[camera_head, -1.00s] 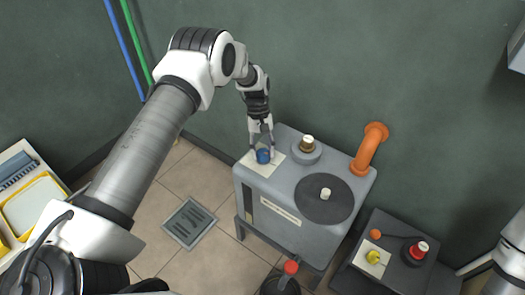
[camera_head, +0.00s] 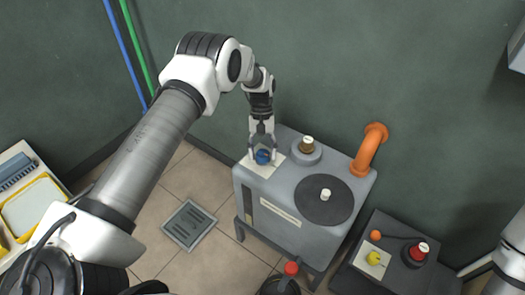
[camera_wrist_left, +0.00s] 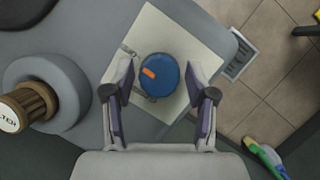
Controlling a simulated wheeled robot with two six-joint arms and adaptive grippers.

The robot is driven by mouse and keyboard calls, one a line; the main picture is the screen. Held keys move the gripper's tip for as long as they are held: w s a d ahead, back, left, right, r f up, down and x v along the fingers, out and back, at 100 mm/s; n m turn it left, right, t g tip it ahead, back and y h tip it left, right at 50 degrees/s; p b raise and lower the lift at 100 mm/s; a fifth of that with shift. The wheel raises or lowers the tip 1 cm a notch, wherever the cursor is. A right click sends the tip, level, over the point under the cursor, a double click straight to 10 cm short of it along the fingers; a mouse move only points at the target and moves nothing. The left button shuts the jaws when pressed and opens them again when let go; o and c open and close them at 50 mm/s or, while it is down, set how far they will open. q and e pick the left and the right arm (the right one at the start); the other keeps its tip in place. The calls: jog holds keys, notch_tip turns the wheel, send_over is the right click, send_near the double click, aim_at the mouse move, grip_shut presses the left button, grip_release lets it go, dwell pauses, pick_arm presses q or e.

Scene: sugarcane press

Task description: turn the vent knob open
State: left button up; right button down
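The vent knob is a round blue knob (camera_head: 262,157) on a pale square plate (camera_head: 270,170) at the left end of the grey machine's top. In the left wrist view the knob (camera_wrist_left: 158,75) has an orange mark toward its left side. My left gripper (camera_head: 262,146) is right over the knob, pointing down. In the left wrist view its fingers (camera_wrist_left: 160,82) stand on either side of the knob, with a small gap on each side, so it looks open. My right gripper is out of view; only part of my right arm shows at the right edge.
A grey machine (camera_head: 270,208) carries a brown cap with a pale top (camera_head: 307,146), a dark disc (camera_head: 308,198) and an orange pipe (camera_head: 370,150). A low dark stand (camera_head: 400,272) with a red button (camera_head: 420,249) is at right. Open floor lies left, around a drain grate (camera_head: 189,224).

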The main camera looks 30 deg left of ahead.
pick_arm(q)
jog(key=v, duration=1.2)
dwell(0.3)
